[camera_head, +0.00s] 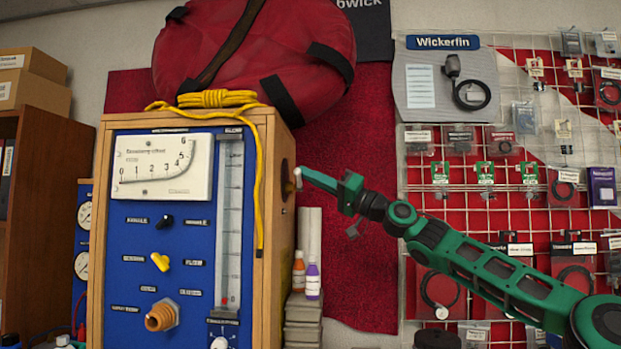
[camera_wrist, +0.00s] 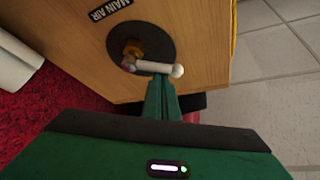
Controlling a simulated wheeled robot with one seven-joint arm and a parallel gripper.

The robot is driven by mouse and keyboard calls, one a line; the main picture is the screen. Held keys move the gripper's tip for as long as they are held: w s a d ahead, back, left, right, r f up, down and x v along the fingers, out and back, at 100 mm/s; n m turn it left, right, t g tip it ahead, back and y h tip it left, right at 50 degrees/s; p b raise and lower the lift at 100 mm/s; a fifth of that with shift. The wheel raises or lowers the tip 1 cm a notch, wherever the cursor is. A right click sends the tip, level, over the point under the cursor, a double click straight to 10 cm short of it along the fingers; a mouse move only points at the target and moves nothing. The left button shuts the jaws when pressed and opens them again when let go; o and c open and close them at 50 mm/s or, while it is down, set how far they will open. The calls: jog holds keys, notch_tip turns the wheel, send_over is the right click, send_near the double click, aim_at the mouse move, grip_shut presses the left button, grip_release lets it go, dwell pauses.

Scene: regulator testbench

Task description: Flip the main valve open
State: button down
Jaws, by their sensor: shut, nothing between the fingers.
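The main valve is on the wooden side of the testbench (camera_head: 276,240), beside a "MAIN AIR" label (camera_wrist: 110,12). In the wrist view it has a dark round plate (camera_wrist: 142,38), a brass stem (camera_wrist: 133,47) and a pale lever (camera_wrist: 155,68) with a rounded end, lying roughly level across the picture. The lever shows only as a small pale end (camera_head: 298,178) in the head view. My gripper (camera_wrist: 163,82) is shut and empty, with its green fingertips at or just below the lever; I cannot tell if they touch. In the head view my gripper (camera_head: 303,173) reaches the box's right side.
The bench's blue front panel (camera_head: 140,245) has a gauge and knobs. A yellow cord (camera_head: 258,190) hangs at its front corner. Orange and purple bottles (camera_head: 313,281) stand right of the box. A grid rack (camera_head: 520,200) of packaged parts is behind my arm.

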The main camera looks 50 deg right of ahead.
jog(key=n, duration=0.1)
jog(key=n+y, duration=0.1)
jog(key=f+n+y, duration=0.1)
jog(key=shift+s+a+n, duration=0.25)
jog(key=shift+n, duration=0.05)
jog(key=shift+f, duration=0.2)
dwell(0.4)
jog(key=shift+r, duration=0.1)
notch_tip(320, 180, up, 4)
jog(key=d, duration=0.1)
jog(key=v, duration=1)
jog(key=shift+d, duration=0.4)
jog(key=shift+w, duration=0.15)
